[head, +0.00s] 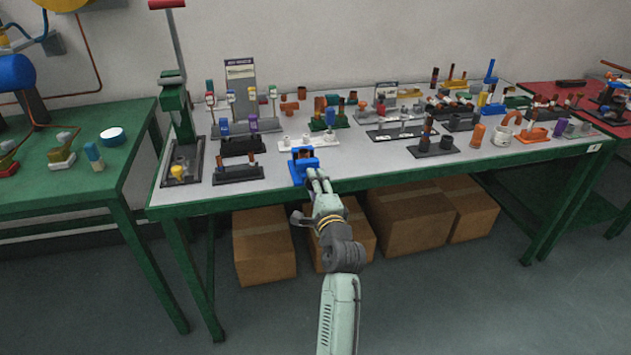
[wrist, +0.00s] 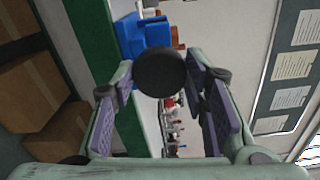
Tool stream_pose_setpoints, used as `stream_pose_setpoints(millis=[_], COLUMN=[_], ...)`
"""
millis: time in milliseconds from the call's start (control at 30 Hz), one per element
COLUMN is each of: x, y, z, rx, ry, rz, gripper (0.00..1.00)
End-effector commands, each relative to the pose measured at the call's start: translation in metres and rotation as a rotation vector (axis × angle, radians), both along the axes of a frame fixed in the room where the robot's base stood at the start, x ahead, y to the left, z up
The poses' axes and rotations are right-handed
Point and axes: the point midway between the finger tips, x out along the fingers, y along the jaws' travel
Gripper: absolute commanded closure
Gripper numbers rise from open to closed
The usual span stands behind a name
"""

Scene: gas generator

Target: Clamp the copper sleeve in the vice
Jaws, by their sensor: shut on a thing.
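The blue vice (head: 299,166) stands at the front edge of the grey-topped bench. It also shows in the wrist view (wrist: 146,36), just beyond my fingers. A round black knob (wrist: 160,73) is on the near side of the vice. My gripper (head: 315,174) reaches to the vice from the front. In the wrist view its fingers (wrist: 161,78) are shut on the knob, one on each side. A small copper-brown piece (wrist: 177,38) shows at the vice, partly hidden behind it; it looks like the copper sleeve, but I cannot tell how it sits in the jaws.
A white rack (head: 309,142) stands close behind the vice, and a dark rack (head: 238,174) is to its left. A dark stand (head: 433,149) is to the right. A green press (head: 178,120) stands at the left. Cardboard boxes (head: 263,245) are under the bench.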

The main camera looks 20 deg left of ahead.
Motion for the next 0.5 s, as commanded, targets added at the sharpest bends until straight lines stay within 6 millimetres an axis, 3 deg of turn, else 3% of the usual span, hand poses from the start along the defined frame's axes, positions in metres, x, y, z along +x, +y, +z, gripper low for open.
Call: stream_pose_setpoints(millis=[500], x=[-0.0001], y=[0.0001], z=[0.0007], rx=[0.08], ry=[0.054], rz=[0.0], gripper=[0.87])
